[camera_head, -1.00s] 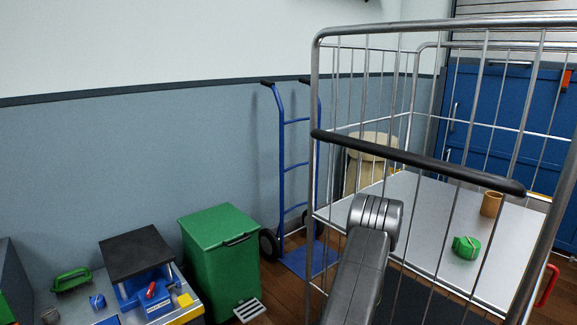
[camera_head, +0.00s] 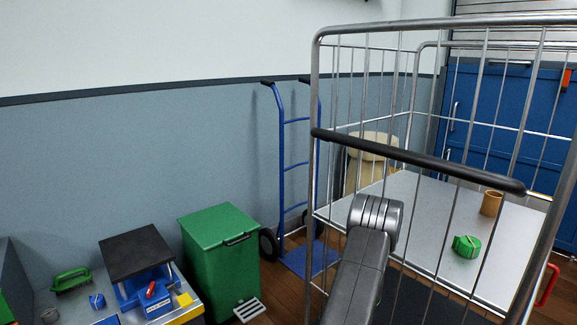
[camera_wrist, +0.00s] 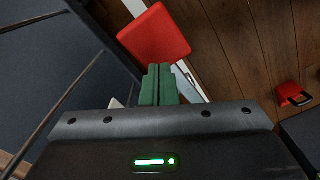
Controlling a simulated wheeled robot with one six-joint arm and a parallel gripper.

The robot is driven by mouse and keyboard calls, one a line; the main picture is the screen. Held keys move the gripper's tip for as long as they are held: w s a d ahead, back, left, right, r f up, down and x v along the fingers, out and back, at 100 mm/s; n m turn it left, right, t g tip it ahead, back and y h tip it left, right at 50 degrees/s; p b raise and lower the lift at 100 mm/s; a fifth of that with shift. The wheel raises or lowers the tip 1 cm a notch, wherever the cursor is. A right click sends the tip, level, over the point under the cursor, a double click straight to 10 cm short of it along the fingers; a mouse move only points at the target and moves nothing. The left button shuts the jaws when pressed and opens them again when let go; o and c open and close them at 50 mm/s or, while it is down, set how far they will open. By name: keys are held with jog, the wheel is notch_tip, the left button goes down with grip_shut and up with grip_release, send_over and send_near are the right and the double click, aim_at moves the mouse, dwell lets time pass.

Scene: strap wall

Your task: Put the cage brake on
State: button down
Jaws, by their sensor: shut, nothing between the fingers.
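The roll cage (camera_head: 421,159) stands at the right in the head view, with silver wire sides, a black push bar and a light shelf. A red flat pedal (camera_wrist: 155,35), which looks like the cage brake, shows low near the cage's base in the wrist view. My gripper (camera_wrist: 158,70) has its green fingers shut with nothing between them. The fingertips point at the pedal and overlap its near edge in the picture; I cannot tell if they touch. The gripper is hidden in the head view, below my grey arm.
On the cage shelf are a green strap roll (camera_head: 466,246) and a tan cup (camera_head: 491,203). A green pedal bin (camera_head: 220,255) and a blue hand truck (camera_head: 282,150) stand left of the cage. Another red part (camera_wrist: 293,95) lies at the right over wooden floor (camera_wrist: 245,45).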

jog(key=shift+f+b, duration=0.55)
jog(key=shift+f, duration=0.1)
jog(key=shift+r+p, duration=2.1)
jog(key=shift+r, duration=1.45)
jog(key=shift+f, duration=0.1)
